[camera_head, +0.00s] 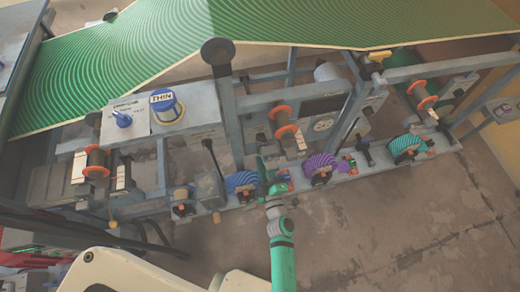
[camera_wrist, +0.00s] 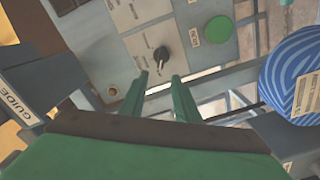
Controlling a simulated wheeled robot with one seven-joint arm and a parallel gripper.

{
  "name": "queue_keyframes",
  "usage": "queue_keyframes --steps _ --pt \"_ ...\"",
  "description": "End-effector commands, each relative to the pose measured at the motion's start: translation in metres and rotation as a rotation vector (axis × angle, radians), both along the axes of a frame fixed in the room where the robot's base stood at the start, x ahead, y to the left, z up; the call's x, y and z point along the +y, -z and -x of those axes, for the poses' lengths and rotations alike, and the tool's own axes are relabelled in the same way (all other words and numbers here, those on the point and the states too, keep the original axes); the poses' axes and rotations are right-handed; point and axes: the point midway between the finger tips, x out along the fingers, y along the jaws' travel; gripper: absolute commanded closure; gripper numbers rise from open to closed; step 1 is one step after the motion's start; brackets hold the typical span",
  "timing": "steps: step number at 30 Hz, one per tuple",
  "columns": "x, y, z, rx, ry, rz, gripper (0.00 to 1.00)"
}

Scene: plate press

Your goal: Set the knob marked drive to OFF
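The fingertips appear just below the knob in the picture, and I see no contact. In the head view my gripper (camera_head: 268,184) is by the machine's front rail, and the black knob cannot be made out.
A green round button (camera_wrist: 217,30) sits right of the knob. A blue striped roll (camera_wrist: 292,75) is close at the right, and a bar labelled GUIDE (camera_wrist: 14,102) at the left.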

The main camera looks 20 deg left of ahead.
Motion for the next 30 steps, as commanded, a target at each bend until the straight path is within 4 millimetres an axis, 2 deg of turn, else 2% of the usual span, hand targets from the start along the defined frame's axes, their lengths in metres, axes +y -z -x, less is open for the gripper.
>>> queue_keyframes --steps 3,9,27,30 --pt "-0.011 0.001 0.014 0.002 0.002 0.001 0.71" --pt "-0.018 0.0 0.026 0.0 0.001 0.0 0.71" --pt "-0.018 0.0 0.027 0.001 0.0 -0.001 0.71" --pt "-0.024 -0.001 0.032 0.01 0.011 -0.009 0.71"
